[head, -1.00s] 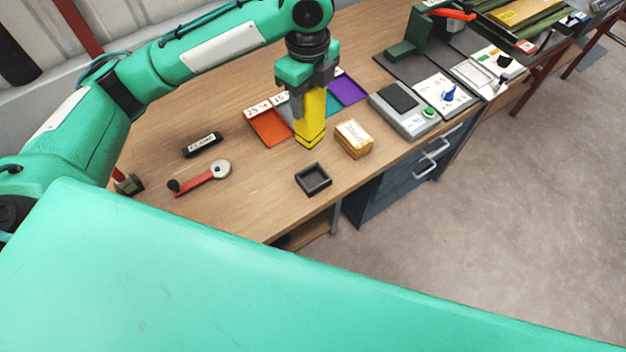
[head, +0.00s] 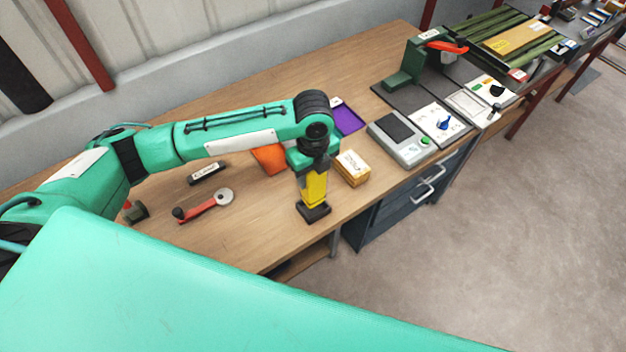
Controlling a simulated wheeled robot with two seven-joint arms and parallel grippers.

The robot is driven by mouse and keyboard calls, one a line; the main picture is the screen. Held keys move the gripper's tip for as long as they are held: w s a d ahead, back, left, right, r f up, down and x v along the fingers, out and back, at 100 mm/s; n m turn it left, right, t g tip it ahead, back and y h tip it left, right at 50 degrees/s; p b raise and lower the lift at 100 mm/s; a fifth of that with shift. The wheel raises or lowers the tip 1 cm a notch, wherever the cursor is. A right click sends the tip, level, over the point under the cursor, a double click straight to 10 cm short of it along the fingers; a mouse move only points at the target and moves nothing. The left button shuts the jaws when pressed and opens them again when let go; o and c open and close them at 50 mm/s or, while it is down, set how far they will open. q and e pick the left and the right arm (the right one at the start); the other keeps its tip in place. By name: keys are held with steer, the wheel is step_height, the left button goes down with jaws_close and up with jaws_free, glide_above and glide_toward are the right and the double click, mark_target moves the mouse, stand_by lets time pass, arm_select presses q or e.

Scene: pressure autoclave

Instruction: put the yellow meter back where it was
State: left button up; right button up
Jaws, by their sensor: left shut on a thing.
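The yellow meter (head: 315,188) is upright in the head view, near the front edge of the wooden bench. My left gripper (head: 314,174) is shut on its upper part from above. The meter's lower end is at the small black square tray (head: 314,213), over or inside it; I cannot tell whether it touches the tray's floor. The tray's inside is hidden by the meter. My right gripper is not in view.
A wooden box with a white label (head: 352,168) stands just right of the meter. A red-handled tool (head: 205,205) and a black labelled block (head: 207,173) lie to the left. Orange (head: 269,158) and purple (head: 348,118) mats lie behind. A grey scale (head: 400,138) stands to the right.

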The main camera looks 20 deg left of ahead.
arm_select(q)
step_height(320, 180, down, 4)
steer(key=shift+f+p, duration=0.25)
steer(key=shift+p, duration=0.35)
steer(key=shift+f, duration=0.15)
steer(key=shift+f, duration=0.1)
steer(key=o, duration=1.2)
steer(key=shift+o, duration=0.2)
steer(key=shift+r+b, duration=0.35)
steer(key=shift+r, duration=0.2)
step_height(320, 180, up, 10)
steer(key=b, duration=0.3)
steer(key=shift+r, duration=0.6)
